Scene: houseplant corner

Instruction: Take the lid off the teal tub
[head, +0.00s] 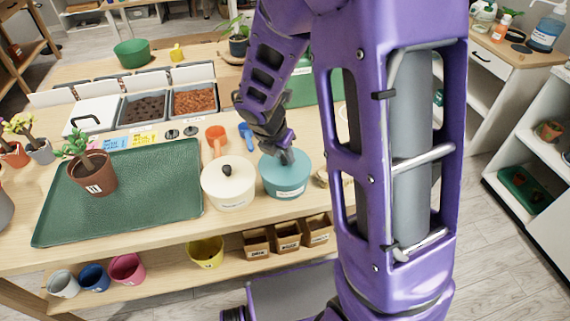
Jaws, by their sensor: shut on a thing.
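The teal tub (287,189) stands on the wooden table, right of a cream tub. Its teal lid (270,164) appears to sit on the tub. My gripper (287,156) is directly over the lid, pointing down, and is shut on the lid's knob. The knob itself is hidden by my fingers. I cannot tell whether there is any gap between the lid and the rim.
The cream tub (226,188) with a dark knob stands close on the left. An orange scoop (216,135) and a blue tool (245,131) lie behind. A green tray (140,205) holds a potted plant (92,173). Small wooden boxes (287,236) sit below.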

